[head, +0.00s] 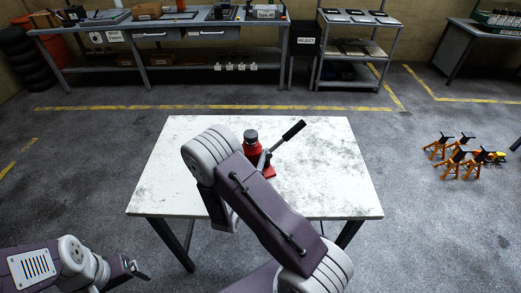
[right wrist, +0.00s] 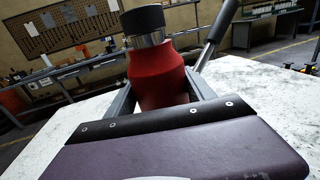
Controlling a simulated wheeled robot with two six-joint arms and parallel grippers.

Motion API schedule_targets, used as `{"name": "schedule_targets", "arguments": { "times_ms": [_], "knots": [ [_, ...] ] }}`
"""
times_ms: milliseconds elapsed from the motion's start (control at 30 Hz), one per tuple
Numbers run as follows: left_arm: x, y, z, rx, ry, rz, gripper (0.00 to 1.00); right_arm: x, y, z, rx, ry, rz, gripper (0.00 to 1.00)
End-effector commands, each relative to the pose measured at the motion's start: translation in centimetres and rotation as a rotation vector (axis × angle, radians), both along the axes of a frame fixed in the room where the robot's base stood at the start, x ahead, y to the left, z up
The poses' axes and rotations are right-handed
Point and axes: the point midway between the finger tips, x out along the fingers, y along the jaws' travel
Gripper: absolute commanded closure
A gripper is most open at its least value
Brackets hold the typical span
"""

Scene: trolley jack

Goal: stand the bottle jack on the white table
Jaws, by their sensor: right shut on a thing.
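The red bottle jack (head: 265,168) has a dark round top and a black-ended handle slanting up to the right. It is upright over the middle of the white table (head: 330,180); its base looks on or very near the top, but my right arm hides part of it. In the right wrist view my right gripper (right wrist: 160,88) is shut on the jack's red body (right wrist: 157,72), one finger on each side. In the head view my arm covers most of that gripper. My left gripper (head: 136,268) is low at the left, off the table; its jaw gap is unclear.
The rest of the tabletop is bare. Orange jack stands (head: 460,155) are on the floor at the right. A workbench (head: 170,30) and a grey shelf rack (head: 352,45) stand along the back, with tyres (head: 25,60) at the far left.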

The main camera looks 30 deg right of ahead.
Motion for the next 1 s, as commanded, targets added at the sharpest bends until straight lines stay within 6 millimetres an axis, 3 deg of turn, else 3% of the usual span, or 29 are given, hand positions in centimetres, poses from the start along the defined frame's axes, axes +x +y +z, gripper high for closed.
{"name": "schedule_targets", "arguments": {
  "times_ms": [100,367,767,800,867,1000],
  "knots": [
    [0.0,0.0,0.0,0.000,0.000,0.000,0.12,0.1,0.0,0.0,-0.005,-0.006,-0.001,1.00],
    [0.0,0.0,-0.6,0.000,0.000,0.000,0.12,0.0,0.0,-3.5,-0.006,-0.005,0.000,1.00],
    [0.0,0.0,-0.9,0.000,0.000,0.000,0.12,0.1,0.0,-4.0,-0.005,-0.008,0.000,1.00],
    [0.0,0.0,-0.9,0.000,0.000,0.000,0.12,0.0,0.0,-4.3,-0.001,0.000,0.000,0.35],
    [0.0,0.0,-0.8,0.000,0.000,0.000,0.12,0.0,0.0,-4.2,-0.001,-0.001,0.000,0.18],
    [0.0,0.0,-0.8,0.000,0.000,0.000,0.12,0.0,0.0,-4.2,-0.001,-0.001,0.000,0.16]
  ]
}}
